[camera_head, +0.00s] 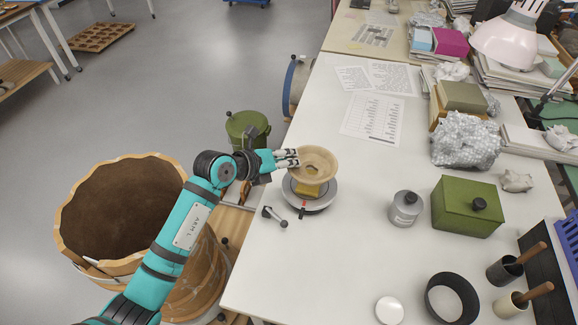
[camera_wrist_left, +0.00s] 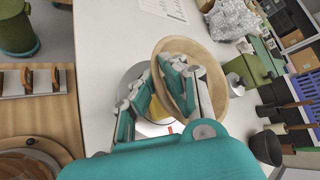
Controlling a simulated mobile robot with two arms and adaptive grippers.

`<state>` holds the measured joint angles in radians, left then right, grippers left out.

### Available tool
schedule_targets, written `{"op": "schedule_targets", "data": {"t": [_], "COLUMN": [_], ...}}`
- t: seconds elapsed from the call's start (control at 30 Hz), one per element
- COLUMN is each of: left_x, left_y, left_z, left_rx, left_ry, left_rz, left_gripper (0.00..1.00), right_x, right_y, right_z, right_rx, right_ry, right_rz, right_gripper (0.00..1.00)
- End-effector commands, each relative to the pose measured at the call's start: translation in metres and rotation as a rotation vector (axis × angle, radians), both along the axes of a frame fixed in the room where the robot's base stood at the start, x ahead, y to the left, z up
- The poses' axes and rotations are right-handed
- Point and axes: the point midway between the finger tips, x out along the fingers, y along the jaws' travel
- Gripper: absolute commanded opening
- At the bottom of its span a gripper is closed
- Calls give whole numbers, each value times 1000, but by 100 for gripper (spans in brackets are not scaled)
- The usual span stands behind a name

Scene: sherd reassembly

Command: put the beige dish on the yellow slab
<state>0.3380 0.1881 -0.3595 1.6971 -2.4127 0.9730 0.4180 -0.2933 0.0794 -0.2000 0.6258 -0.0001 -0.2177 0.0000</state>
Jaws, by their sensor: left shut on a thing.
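The beige dish (camera_head: 321,162) is a round bowl held by its left side in my left gripper (camera_head: 293,159). It hangs tilted above the yellow slab (camera_head: 307,190), which lies on a round grey turntable (camera_head: 322,203) on the white table. The dish hides part of the slab, and I cannot tell whether they touch. In the left wrist view the fingers are closed on the rim of the dish (camera_wrist_left: 217,66), and a strip of the yellow slab (camera_wrist_left: 157,108) shows beside them. My right gripper is in neither view.
Papers (camera_head: 373,115) lie behind.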

Motion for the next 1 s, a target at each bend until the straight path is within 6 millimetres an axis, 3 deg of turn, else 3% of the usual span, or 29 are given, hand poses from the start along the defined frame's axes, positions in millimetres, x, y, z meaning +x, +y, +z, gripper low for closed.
{"op": "schedule_targets", "data": {"t": [0.17,0.4,0.73,0.77,0.9,1.0], "left_x": [5,5,5,4,4,4], "left_y": [-1,0,0,0,0,0], "left_z": [-6,-35,-38,-38,-38,-38], "left_rx": [-2,-2,-2,-1,-1,-1], "left_ry": [2,1,-1,0,0,0], "left_rz": [-1,0,-1,-1,-1,-1], "left_gripper": [0,0,0,9,28,29], "right_x": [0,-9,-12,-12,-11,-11], "right_y": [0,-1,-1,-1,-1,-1], "right_z": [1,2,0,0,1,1], "right_rx": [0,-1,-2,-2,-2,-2], "right_ry": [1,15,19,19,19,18], "right_rz": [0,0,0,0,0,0], "right_gripper": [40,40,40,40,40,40]}}
